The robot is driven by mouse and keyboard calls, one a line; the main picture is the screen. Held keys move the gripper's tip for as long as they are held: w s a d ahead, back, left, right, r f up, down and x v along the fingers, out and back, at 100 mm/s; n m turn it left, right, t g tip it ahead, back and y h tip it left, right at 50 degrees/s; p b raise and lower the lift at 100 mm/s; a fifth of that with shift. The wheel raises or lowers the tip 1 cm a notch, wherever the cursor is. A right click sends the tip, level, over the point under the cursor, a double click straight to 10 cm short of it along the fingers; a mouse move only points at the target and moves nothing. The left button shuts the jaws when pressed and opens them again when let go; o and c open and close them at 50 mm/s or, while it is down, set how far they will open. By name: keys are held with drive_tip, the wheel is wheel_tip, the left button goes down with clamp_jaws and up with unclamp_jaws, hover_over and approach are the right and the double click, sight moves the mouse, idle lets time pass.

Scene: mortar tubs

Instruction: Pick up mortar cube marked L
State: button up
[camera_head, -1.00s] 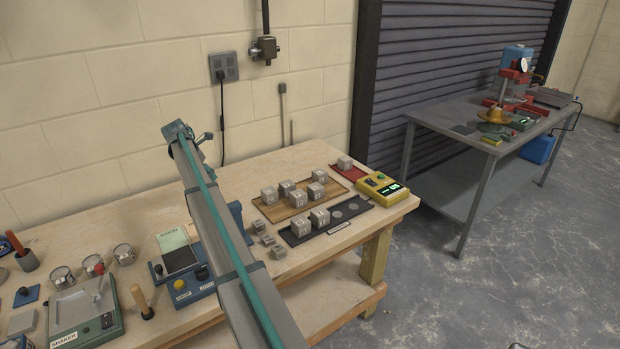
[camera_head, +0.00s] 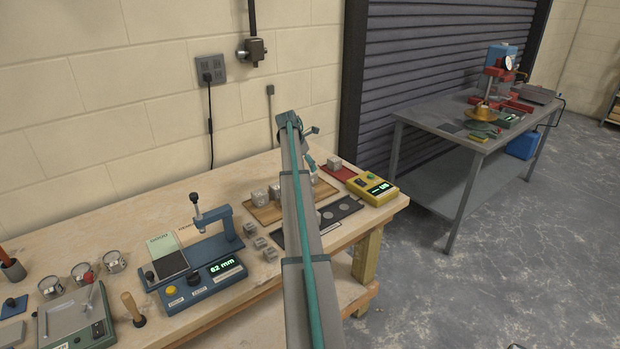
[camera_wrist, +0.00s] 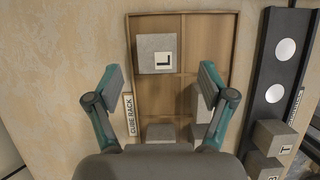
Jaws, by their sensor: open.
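The grey mortar cube marked L (camera_wrist: 157,46) sits in the upper left compartment of the wooden cube rack (camera_wrist: 208,28) in the wrist view, its label facing up. My gripper (camera_wrist: 161,76) is open and empty above the rack. Its two teal-edged fingers stand apart to the left and right, just below the cube in the picture, and do not appear to touch it. In the head view the rack (camera_head: 262,216) is partly hidden behind my arm. My gripper is largely hidden there, and I cannot tell which cube is L.
Other cubes (camera_wrist: 160,133) stand in the rack's lower part. A dark tray (camera_wrist: 268,62) with pale discs and cubes lies right of the rack. A red mat (camera_head: 345,172) with a cube, a yellow meter (camera_head: 373,190) and a blue gauge (camera_head: 216,274) are nearby.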

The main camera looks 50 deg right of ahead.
drive_tip(key=shift+w+p+x, duration=0.15)
drive_tip(key=shift+p+x, duration=0.45)
drive_tip(key=shift+x, duration=1.1)
drive_tip(key=shift+w+p+x, duration=0.1)
drive_tip(key=shift+p+x, duration=0.45)
drive_tip(key=shift+x, duration=1.2)
drive_tip(key=shift+a, duration=0.2)
drive_tip(key=c, duration=1.5)
drive_tip(key=shift+o, duration=0.2)
